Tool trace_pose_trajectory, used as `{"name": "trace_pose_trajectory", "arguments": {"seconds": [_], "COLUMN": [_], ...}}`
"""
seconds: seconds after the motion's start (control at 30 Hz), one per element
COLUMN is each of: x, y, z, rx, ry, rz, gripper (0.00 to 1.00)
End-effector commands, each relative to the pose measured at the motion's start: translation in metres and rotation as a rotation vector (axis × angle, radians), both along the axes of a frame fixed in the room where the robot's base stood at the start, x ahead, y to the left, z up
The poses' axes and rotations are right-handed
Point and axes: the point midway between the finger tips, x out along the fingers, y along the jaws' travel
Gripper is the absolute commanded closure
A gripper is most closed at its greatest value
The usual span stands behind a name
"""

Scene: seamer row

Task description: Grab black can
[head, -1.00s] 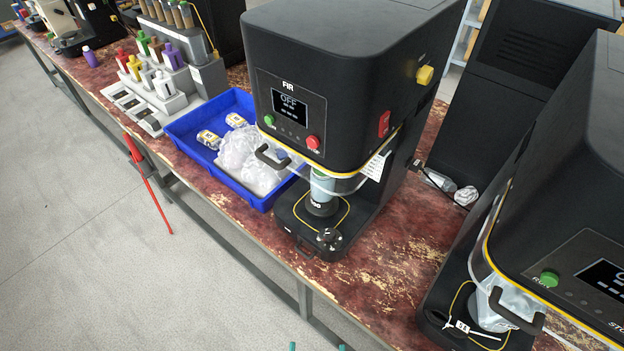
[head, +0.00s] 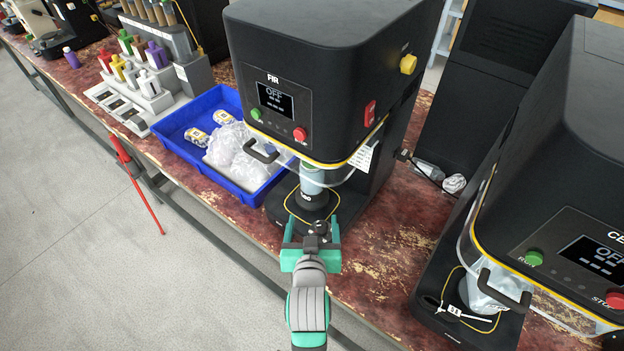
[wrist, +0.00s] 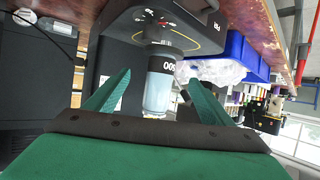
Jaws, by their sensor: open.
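A can with a black "500" band (head: 313,198) at its lower part and a pale blue-grey upper body stands upright inside the FIR machine (head: 330,90), on its base plate. In the wrist view, which is upside down, the can's pale body (wrist: 160,93) shows ahead, between the fingers' directions. No all-black can is plain to see. My gripper (head: 311,236) is open and empty at the front edge of the machine's base, short of the can. In the wrist view my gripper (wrist: 158,80) has one green finger on each side of the can.
A clear guard with a black handle (head: 261,153) hangs around the can's upper part. A blue tray (head: 245,196) with bags stands left of the machine. A second machine (head: 560,180) stands at the right. A small dark fitting (head: 321,227) sits at the base front.

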Motion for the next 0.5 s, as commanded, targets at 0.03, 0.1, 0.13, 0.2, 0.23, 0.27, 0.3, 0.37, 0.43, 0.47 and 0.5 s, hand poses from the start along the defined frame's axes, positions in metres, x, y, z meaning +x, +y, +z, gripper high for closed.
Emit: {"name": "trace_pose_trajectory", "arguments": {"seconds": [0.03, 0.1, 0.13, 0.2, 0.23, 0.27, 0.3, 0.37, 0.43, 0.47, 0.5], "x": [0.013, 0.024, 0.028, 0.036, 0.039, 0.041, 0.043, 0.046, 0.049, 0.052, 0.055], "y": [0.001, 0.003, 0.003, 0.005, 0.005, 0.005, 0.006, 0.006, 0.007, 0.006, 0.006], "z": [0.014, 0.027, 0.031, 0.042, 0.046, 0.049, 0.052, 0.056, 0.058, 0.058, 0.056], "rx": [0.004, 0.009, 0.012, 0.016, 0.018, 0.02, 0.022, 0.023, 0.025, 0.025, 0.026], "ry": [-0.002, 0.009, 0.013, 0.021, 0.025, 0.028, 0.031, 0.037, 0.04, 0.041, 0.043], "rz": [-0.003, -0.007, -0.009, -0.012, -0.014, -0.014, -0.015, -0.017, -0.018, -0.018, -0.019], "gripper": [0.25, 0.25, 0.25, 0.25, 0.25, 0.25, 0.25, 0.25, 0.25, 0.25, 0.25]}}
